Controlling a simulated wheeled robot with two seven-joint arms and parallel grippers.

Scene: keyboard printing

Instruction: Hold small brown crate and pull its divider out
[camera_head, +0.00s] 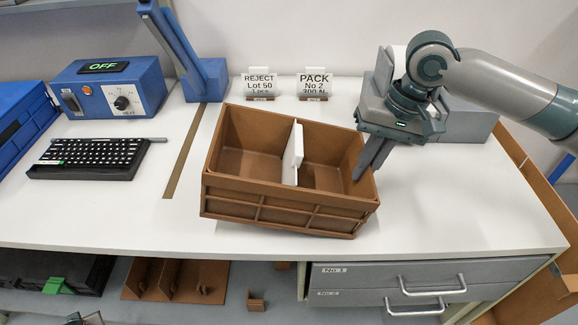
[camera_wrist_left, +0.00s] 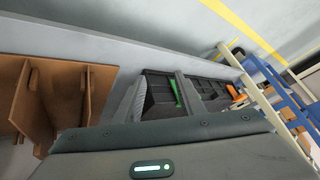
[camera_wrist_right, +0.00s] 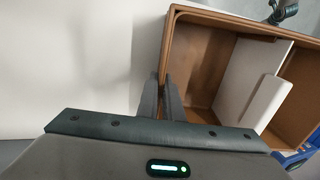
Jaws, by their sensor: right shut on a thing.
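The small brown crate (camera_head: 283,200) stands on the white table, open at the top. Its white divider (camera_head: 293,153) stands upright across the middle and splits it into two compartments; its thicker top edge rises above the rim. The divider also shows in the right wrist view (camera_wrist_right: 250,85). My right gripper (camera_head: 364,168) points down at the crate's right end and is shut on that wall; in the right wrist view its fingers (camera_wrist_right: 161,85) straddle the wall.
A black keyboard (camera_head: 88,157), a blue control box (camera_head: 112,98) and a blue stand (camera_head: 205,80) are at left. REJECT (camera_head: 259,84) and PACK (camera_head: 313,84) signs stand behind the crate. A brown divided tray (camera_head: 175,279) lies below.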

